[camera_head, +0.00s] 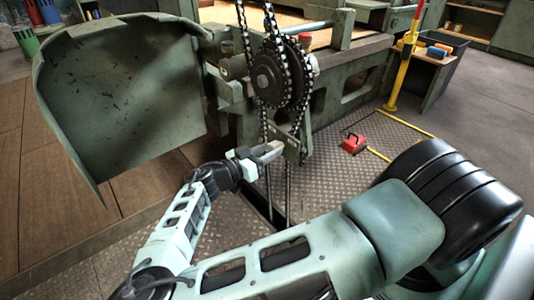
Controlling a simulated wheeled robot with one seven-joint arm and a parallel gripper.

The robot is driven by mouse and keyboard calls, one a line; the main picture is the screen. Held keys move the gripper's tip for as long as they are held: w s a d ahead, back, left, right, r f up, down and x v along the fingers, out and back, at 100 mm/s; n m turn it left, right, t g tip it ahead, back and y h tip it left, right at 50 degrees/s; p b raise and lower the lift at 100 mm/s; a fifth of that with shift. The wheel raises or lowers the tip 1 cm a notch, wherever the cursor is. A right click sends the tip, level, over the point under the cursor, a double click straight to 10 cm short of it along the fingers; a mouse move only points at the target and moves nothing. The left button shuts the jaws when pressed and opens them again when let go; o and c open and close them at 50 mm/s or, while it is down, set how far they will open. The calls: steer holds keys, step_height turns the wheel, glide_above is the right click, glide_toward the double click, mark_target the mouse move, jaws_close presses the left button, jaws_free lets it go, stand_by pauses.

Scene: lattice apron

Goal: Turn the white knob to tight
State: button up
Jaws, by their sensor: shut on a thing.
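My gripper (272,151) is shut at the lower end of a green metal bracket (292,147), below the dark chain sprocket (267,78). It reaches in from the left, with its fingers pointing right. The white knob is small and largely hidden by the fingers, so its outline and its setting cannot be read from here. The chain (288,60) loops over the sprocket just above my gripper.
A large curved green guard (120,100) stands at the left. Two thin rods run down below the gripper to a slot in the tread-plate floor (340,185). A red box (354,144) lies on the floor to the right, near a yellow post (400,75).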

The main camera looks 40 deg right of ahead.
steer(key=shift+a+f, duration=0.1)
stand_by(0.3)
steer(key=o, duration=1)
steer(key=a+p, duration=0.1)
steer(key=a, duration=0.4)
steer(key=a+p, duration=0.1)
steer(key=a, duration=1.1)
steer(key=shift+s+a+p, duration=0.2)
steer(key=shift+s+p, duration=0.1)
steer(key=shift+p, duration=0.1)
